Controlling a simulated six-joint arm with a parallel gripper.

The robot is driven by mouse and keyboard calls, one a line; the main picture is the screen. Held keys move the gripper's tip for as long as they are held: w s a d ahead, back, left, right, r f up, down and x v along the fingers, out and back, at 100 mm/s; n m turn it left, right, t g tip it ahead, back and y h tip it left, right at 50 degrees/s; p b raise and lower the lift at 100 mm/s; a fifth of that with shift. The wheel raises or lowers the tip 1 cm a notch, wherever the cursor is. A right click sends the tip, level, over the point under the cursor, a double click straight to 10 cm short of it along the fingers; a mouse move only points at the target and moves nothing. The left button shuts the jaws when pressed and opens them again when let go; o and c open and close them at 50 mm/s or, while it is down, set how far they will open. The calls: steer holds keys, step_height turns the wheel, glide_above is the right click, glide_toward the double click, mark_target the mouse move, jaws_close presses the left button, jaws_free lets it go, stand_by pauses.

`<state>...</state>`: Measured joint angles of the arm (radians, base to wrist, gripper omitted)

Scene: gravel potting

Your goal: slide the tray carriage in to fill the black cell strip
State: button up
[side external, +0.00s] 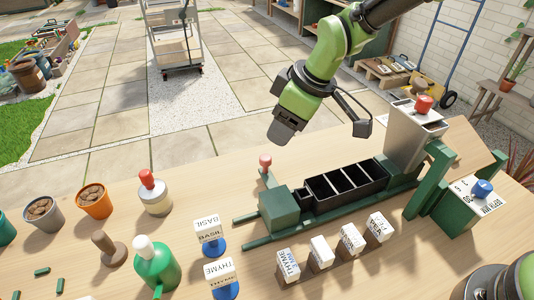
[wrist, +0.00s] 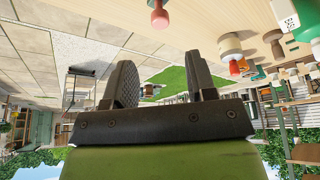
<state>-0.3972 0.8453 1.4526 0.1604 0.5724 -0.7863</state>
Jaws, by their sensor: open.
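The black cell strip (side external: 345,184) lies on the tray carriage in the side external view, its several open cells looking empty. The carriage has a green block (side external: 279,212) at its left end and a red knob (side external: 265,161) on a short post behind it. It sits on green rails (side external: 300,231) running toward the grey hopper (side external: 415,135), which stands at the right. My gripper (side external: 284,128) hangs in the air behind and above the red knob, apart from it. In the wrist view my gripper (wrist: 162,80) has its two fingers spread with nothing between them; a red knob shows at the top edge (wrist: 158,17).
Labelled blocks (side external: 321,252) stand in front of the rails. Left are a green bottle (side external: 155,264), a white red-topped container (side external: 153,194) and pots (side external: 94,201). A green box with a blue knob (side external: 470,207) stands right. The tabletop left of the rails is partly clear.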

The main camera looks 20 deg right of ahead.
mark_target(267, 157)
steer(key=x, duration=0.9)
steer(key=shift+f, duration=0.25)
jaws_close()
